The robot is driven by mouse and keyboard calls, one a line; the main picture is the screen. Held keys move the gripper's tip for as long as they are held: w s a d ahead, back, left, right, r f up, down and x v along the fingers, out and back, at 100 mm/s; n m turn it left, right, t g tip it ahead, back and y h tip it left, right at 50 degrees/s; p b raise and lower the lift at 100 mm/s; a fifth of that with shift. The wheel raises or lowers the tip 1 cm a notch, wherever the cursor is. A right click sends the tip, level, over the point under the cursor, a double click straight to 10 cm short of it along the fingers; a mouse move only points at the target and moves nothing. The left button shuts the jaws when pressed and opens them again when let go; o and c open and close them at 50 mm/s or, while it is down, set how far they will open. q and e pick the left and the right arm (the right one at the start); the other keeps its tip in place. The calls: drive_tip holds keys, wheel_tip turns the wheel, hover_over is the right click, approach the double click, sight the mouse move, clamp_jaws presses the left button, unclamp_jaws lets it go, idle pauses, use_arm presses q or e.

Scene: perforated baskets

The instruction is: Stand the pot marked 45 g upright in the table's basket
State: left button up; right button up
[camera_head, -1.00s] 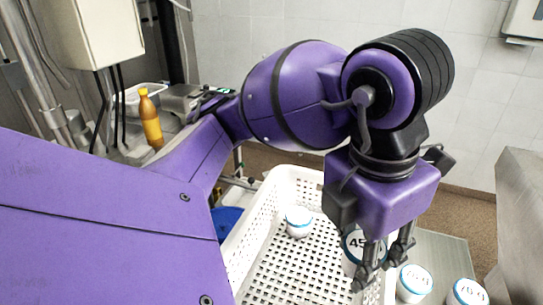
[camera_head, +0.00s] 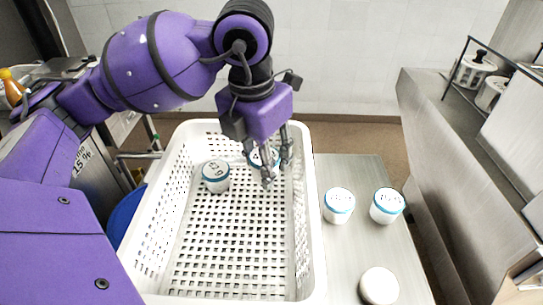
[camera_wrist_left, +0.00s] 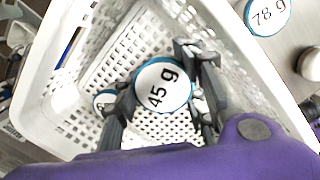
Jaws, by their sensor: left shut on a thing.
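The pot marked 45 g (camera_wrist_left: 160,88) is white with a blue rim, and its label faces the left wrist camera. My left gripper (camera_head: 275,178) is shut on it, with one finger on each side. In the head view the pot (camera_head: 262,158) is partly hidden behind the fingers. It is over the far right part of the white perforated basket (camera_head: 308,230) on the table. I cannot tell whether its base touches the basket floor. My right gripper is not in view.
Another blue-rimmed pot (camera_head: 215,177) stands in the basket, left of the held one. Two more pots (camera_head: 338,205) (camera_head: 387,206) and a plain white round item (camera_head: 379,286) stand on the metal table right of the basket. The basket's near floor is clear.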

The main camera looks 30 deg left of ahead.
use_arm(q)
drive_tip(key=shift+w+a+f, duration=0.2)
drive_tip(key=shift+w+f, duration=0.15)
drive_tip(key=shift+f, duration=0.15)
drive_tip(key=shift+w+a+f, duration=0.2)
drive_tip(key=shift+w+f, duration=0.1)
drive_tip(key=shift+f, duration=0.15)
drive_tip(key=f, duration=0.3)
drive_tip(key=shift+w+a+f, duration=0.1)
drive_tip(key=shift+w+f, duration=0.05)
drive_tip(key=shift+w, duration=0.1)
drive_tip(key=shift+f, duration=0.15)
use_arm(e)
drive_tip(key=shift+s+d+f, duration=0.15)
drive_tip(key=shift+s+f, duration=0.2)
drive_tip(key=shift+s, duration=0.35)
